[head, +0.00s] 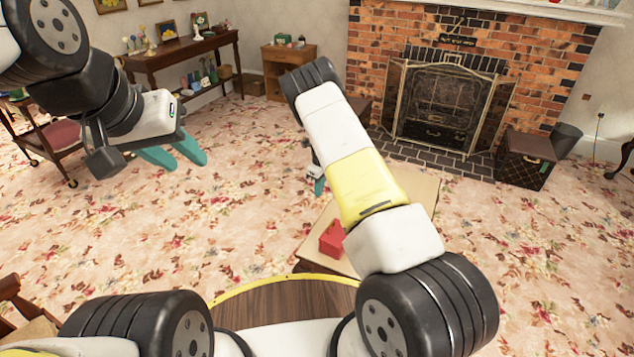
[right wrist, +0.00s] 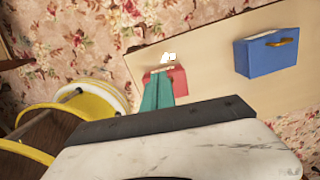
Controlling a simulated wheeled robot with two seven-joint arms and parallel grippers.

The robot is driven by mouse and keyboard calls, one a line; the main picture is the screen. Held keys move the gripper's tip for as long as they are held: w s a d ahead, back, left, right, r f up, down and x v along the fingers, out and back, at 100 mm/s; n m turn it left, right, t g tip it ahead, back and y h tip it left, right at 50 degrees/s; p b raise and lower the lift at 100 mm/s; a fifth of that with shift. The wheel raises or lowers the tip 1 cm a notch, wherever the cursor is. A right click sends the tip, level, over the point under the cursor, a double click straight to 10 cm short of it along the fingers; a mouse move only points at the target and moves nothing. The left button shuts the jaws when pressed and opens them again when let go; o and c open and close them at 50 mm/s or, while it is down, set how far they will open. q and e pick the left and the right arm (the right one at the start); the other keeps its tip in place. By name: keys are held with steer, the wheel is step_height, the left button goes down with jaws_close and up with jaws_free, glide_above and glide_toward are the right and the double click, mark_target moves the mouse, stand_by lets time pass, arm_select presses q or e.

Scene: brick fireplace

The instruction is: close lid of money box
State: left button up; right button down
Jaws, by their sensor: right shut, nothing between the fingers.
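A small red box (head: 332,240) sits on a pale tabletop (head: 420,190), left of my right arm in the head view. In the right wrist view the red box (right wrist: 180,82) is partly hidden behind my fingers, with a pale patch beside it. A blue box (right wrist: 266,50) with a yellow-orange handle stands to its right there. I cannot tell which is the money box, or its lid angle. My right gripper (right wrist: 157,92) is shut and empty, in front of the red box in that view. My left gripper (head: 190,163) is open and empty, away from the table.
My right arm covers much of the tabletop in the head view. A brick fireplace (head: 470,40) with a screen and a dark chest (head: 525,160) stand beyond. A side table (head: 185,48) is at the back left. The floral carpet (head: 230,215) between is clear.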

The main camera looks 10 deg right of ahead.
steer(key=r+t+y, duration=0.1)
steer(key=r, duration=0.1)
glide_above(332, 223)
steer(key=s+d, duration=0.2)
steer(key=s, duration=0.1)
steer(key=x, duration=1.3)
steer(key=shift+w+d+f, duration=0.1)
steer(key=shift+f, duration=0.45)
